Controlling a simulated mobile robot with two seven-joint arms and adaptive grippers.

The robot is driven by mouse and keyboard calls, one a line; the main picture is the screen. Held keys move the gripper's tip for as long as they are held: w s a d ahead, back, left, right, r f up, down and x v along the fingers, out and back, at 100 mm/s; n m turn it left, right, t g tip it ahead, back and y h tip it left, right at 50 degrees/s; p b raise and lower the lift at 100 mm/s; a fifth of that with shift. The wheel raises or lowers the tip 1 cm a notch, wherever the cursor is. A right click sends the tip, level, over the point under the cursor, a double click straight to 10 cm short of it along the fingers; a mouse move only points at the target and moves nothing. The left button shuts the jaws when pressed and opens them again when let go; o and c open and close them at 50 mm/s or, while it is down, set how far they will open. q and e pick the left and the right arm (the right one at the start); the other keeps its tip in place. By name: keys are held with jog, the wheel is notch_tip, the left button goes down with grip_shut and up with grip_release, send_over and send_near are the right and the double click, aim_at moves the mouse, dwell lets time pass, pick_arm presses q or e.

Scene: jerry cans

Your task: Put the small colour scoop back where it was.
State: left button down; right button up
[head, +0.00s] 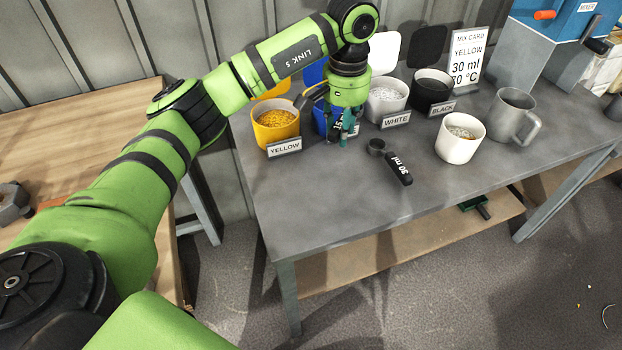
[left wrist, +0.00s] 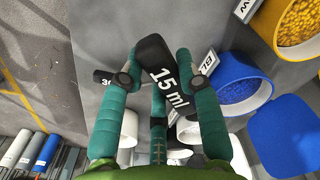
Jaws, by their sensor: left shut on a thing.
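My left gripper (head: 343,130) is in front of the blue tub (head: 320,118) in the head view, fingers pointing down. It is shut on the black handle of the 15 ml scoop (left wrist: 163,76), which shows between the teal fingers (left wrist: 158,72) in the left wrist view. The scoop's bowl is hidden. The larger 30 ml scoop (head: 395,165) lies on the grey table to the right of the gripper. Part of its handle shows in the left wrist view (left wrist: 103,77). My right gripper is not in view.
The yellow tub (head: 275,125), white tub (head: 386,98) and black tub (head: 432,92) stand in the back row with labels. A white cup (head: 460,138) with pellets and a grey mug (head: 513,117) stand at right. The table's front left (head: 310,205) is clear.

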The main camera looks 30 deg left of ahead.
pick_arm(q)
jog(key=s+a+f+p, duration=0.1)
jog(key=s+f, duration=0.1)
jog(key=s, duration=0.1)
jog(key=s+a+f, duration=0.2)
jog(key=s, duration=0.2)
jog(key=s+a+f+p, duration=0.1)
jog(key=s+a+f, duration=0.1)
jog(key=s, duration=0.1)
jog(key=shift+s+a+f+p, duration=0.1)
jog(key=shift+s+f+p, duration=0.05)
jog(key=shift+f+p, duration=0.15)
jog(key=shift+s+f, duration=0.15)
jog(key=shift+f, duration=0.05)
notch_tip(320, 180, down, 3)
jog(key=shift+f+p, duration=0.2)
jog(key=shift+p, duration=0.3)
jog(key=shift+f, duration=0.2)
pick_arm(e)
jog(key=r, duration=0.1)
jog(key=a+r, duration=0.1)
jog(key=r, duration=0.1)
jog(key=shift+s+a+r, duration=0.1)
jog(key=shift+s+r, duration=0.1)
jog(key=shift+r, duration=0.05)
